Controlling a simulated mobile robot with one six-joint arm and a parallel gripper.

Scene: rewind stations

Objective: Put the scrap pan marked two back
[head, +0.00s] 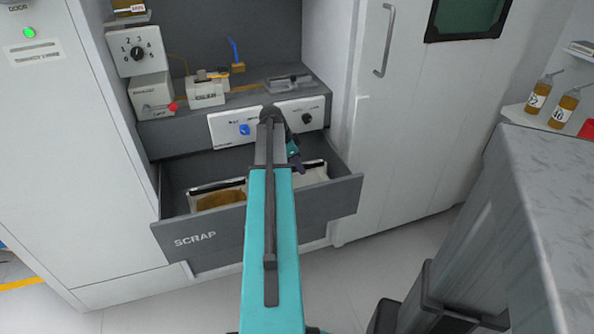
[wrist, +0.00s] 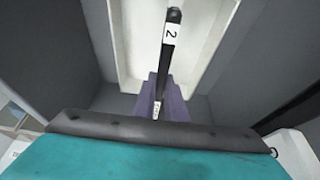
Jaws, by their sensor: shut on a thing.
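The scrap pan marked two (wrist: 138,45) is a pale, empty tray with a dark bar handle bearing a white "2" label in the wrist view. My gripper (wrist: 161,103) has its purple fingers shut on that handle. In the head view my gripper (head: 297,163) is over the right side of the open grey drawer marked SCRAP (head: 325,206). The pan (head: 313,174) shows there inside the drawer's outline, partly hidden by my arm. I cannot tell whether it rests on the drawer floor.
A second pan (head: 219,197) with brown contents sits in the drawer's left side. Above the drawer is a bench with a control panel (head: 232,127). A white door (head: 400,120) stands to the right, and a grey counter (head: 560,190) is at far right.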

